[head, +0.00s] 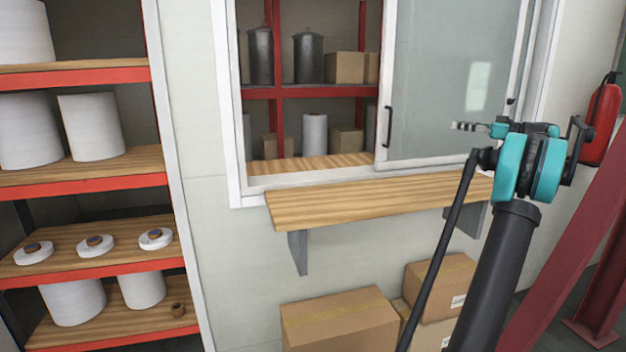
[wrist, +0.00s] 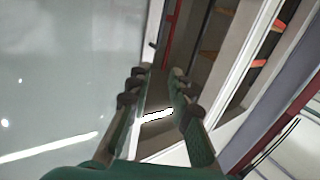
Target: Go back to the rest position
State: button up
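My gripper (head: 462,126) is raised in front of the sliding glass pane (head: 450,70), at the right of the head view, with its fingers pointing left. In the wrist view my gripper (wrist: 157,84) shows two green fingers with dark tips, spread apart with a gap between them. Nothing is held between them. The fingers look small in the head view, and whether they touch the pane is hard to tell.
The pane has a dark handle (head: 389,127); the window's left half is open onto red shelving. A wooden ledge (head: 380,197) juts out below. Cardboard boxes (head: 340,322) stand underneath. A shelf rack (head: 85,176) with white reels is left; a red extinguisher (head: 601,120) hangs right.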

jog(key=s+a+f+m+g+h, duration=0.25)
jog(key=a+f, duration=0.45)
jog(key=a, duration=0.4)
jog(key=s+a+f+m+g+h, duration=0.15)
jog(key=s+a+f, duration=0.25)
jog(key=a+f, duration=0.5)
jog(key=s+a+f+m+g+h, duration=0.3)
jog(key=s+a+f, duration=0.7)
jog(key=s+a, duration=0.25)
jog(key=s+f+m+h, duration=0.1)
jog(key=s+f+h, duration=0.2)
jog(key=s+f, duration=0.6)
jog(key=s+f+m+h, duration=0.1)
jog(key=s+f+h, duration=0.2)
jog(key=s+f, duration=0.5)
jog(key=s, duration=0.9)
jog(key=shift+s+a+f+m+h, duration=0.15)
jog(key=shift+a+f+m+h, duration=0.2)
jog(key=shift+m+h, duration=0.05)
